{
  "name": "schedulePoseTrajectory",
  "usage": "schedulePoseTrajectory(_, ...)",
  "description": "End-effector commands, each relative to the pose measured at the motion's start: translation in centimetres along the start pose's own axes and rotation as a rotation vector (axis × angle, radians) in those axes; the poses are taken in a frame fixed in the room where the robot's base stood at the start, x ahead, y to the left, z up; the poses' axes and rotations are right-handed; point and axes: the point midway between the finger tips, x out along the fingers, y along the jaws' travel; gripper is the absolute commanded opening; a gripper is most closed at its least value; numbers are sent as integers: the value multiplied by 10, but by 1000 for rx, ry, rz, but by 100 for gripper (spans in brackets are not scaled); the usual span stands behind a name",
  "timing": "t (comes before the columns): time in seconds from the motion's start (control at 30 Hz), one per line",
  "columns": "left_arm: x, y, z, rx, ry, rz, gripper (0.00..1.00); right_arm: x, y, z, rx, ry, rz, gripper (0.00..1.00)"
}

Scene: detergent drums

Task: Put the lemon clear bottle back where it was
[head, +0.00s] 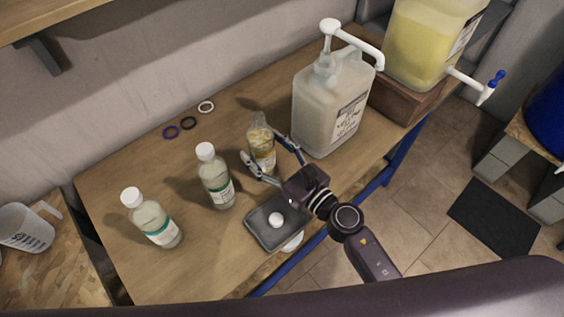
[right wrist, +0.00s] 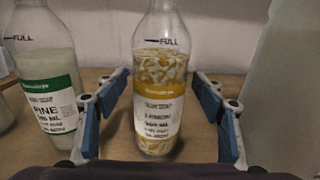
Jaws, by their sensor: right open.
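The bottle with the yellow label band (head: 261,141), which looks like the lemon one, stands upright on the wooden table. In the right wrist view the bottle (right wrist: 160,95) stands between the fingers, with a gap on each side. My right gripper (head: 263,152) is open around it and holds nothing. The printed label text is too blurred to read fully. My left gripper is not in view.
Two white-capped, green-labelled bottles (head: 215,178) (head: 155,220) stand to the left. A pump jug (head: 330,105) stands close on the right. A dark tray (head: 262,233) with a white cap-like piece (head: 276,219) lies in front. Three rings (head: 189,122) lie behind. A yellow-filled drum (head: 425,45) sits back right.

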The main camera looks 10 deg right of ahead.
Motion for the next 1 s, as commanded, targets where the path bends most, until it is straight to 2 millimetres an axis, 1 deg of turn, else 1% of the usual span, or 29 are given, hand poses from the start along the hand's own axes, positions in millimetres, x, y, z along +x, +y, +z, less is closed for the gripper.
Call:
schedulePoseTrajectory(0.03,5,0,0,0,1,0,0,-12,0,-5,-1,4,1,63)
schedulePoseTrajectory(0.3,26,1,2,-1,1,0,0,-72,1,-6,1,3,2,63)
schedulePoseTrajectory(0.4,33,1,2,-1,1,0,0,-88,1,-6,1,3,1,63)
schedulePoseTrajectory(0.5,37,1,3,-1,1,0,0,-99,1,-4,1,1,1,63)
schedulePoseTrajectory(0.67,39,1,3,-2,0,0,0,-107,1,-1,0,0,2,63)
schedulePoseTrajectory(1.0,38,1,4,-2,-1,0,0,-108,1,0,1,0,1,63)
